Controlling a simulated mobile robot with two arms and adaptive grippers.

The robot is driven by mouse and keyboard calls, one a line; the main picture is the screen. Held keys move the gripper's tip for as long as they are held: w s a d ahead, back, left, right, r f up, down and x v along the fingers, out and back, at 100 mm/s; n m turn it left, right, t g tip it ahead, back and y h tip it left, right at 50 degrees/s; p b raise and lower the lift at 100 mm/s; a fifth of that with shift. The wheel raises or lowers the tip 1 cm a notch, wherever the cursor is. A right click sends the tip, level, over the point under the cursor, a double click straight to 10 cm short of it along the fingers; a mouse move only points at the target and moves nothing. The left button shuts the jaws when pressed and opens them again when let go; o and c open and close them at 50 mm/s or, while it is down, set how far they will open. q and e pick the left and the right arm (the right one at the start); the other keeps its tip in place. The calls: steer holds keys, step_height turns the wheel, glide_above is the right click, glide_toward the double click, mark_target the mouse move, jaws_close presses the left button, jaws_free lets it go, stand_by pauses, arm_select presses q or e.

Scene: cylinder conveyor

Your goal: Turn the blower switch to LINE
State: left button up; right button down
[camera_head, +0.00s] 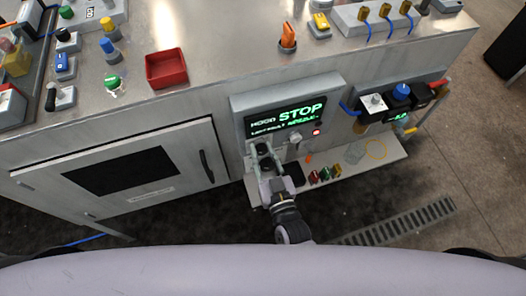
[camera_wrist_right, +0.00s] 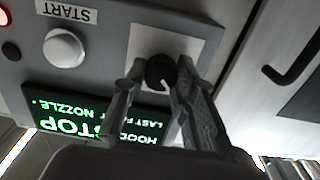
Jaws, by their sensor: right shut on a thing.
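The blower switch is a round black knob (camera_wrist_right: 161,72) with a white pointer line, set on a pale label plate (camera_wrist_right: 140,42) on the grey control panel (camera_head: 237,110). My right gripper (camera_head: 263,152) reaches the panel's lower left, under the display. In the right wrist view its two fingers (camera_wrist_right: 160,84) are shut on the knob, one on each side. The plate's position markings are hidden or unreadable, so I cannot tell the switch's position. The green display (camera_head: 290,115) reads STOP in large letters. My left gripper is not in view.
A white button (camera_wrist_right: 64,48) labelled START sits beside the knob, with a red lamp (camera_head: 316,132) near it. A shelf (camera_head: 336,187) below the panel holds small coloured parts. A cabinet door handle (camera_head: 207,166) lies to the left. A red tray (camera_head: 166,68) stands above.

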steer(key=shift+m, duration=0.4)
steer(key=m+p, duration=0.1)
steer(key=m, duration=0.1)
steer(key=shift+m, duration=0.3)
steer(key=m, duration=0.5)
steer(key=shift+d+p, duration=0.1)
steer(key=shift+p, duration=0.25)
steer(key=shift+m, duration=0.3)
steer(key=c, duration=1.3)
jaws_free()
steer(key=shift+s, duration=0.1)
steer(key=v, duration=1.2)
